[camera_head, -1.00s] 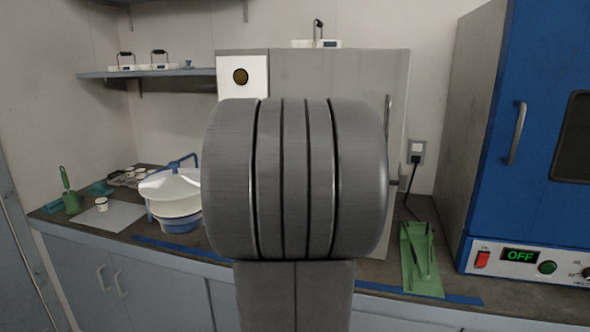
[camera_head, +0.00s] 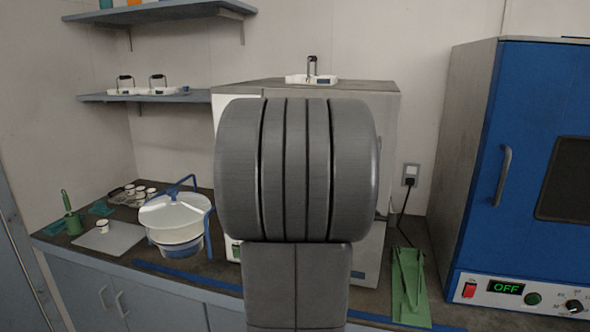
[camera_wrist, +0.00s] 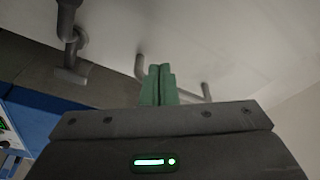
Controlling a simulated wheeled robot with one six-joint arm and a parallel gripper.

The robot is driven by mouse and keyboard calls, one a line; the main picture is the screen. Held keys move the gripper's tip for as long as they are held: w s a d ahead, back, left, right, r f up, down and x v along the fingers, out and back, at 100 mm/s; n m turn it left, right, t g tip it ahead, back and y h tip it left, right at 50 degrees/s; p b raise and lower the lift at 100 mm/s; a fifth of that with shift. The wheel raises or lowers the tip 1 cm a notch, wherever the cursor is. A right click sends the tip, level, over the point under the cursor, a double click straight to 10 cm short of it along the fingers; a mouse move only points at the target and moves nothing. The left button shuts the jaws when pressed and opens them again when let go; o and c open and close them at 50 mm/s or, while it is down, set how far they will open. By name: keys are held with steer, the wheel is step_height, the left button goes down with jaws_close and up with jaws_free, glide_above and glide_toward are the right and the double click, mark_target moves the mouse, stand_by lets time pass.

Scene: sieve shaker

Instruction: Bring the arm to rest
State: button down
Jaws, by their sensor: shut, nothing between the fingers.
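My gripper shows in the wrist view, with its two green fingers (camera_wrist: 158,85) pressed together and nothing between them. The fingers point up in that picture, near a pale surface with grey bars. In the head view my own grey arm fills the middle and hides the gripper. It also hides much of the front of the grey-white cabinet (camera_head: 387,125) behind it.
On the counter stand a white-and-blue sieve bowl with a lid (camera_head: 175,220), a grey plate with a cup (camera_head: 115,240) and a green holder (camera_head: 408,285). A blue oven (camera_head: 490,160) reading OFF stands at right. Shelves (camera_head: 150,97) hang at upper left.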

steer(key=shift+m, duration=0.6)
steer(key=shift+s+d+r, duration=0.55)
steer(key=shift+s+d, duration=0.1)
steer(key=shift+d, duration=0.15)
steer(key=shift+s+d+r, duration=0.5)
steer(key=shift+s+d, duration=0.15)
steer(key=shift+d, duration=0.15)
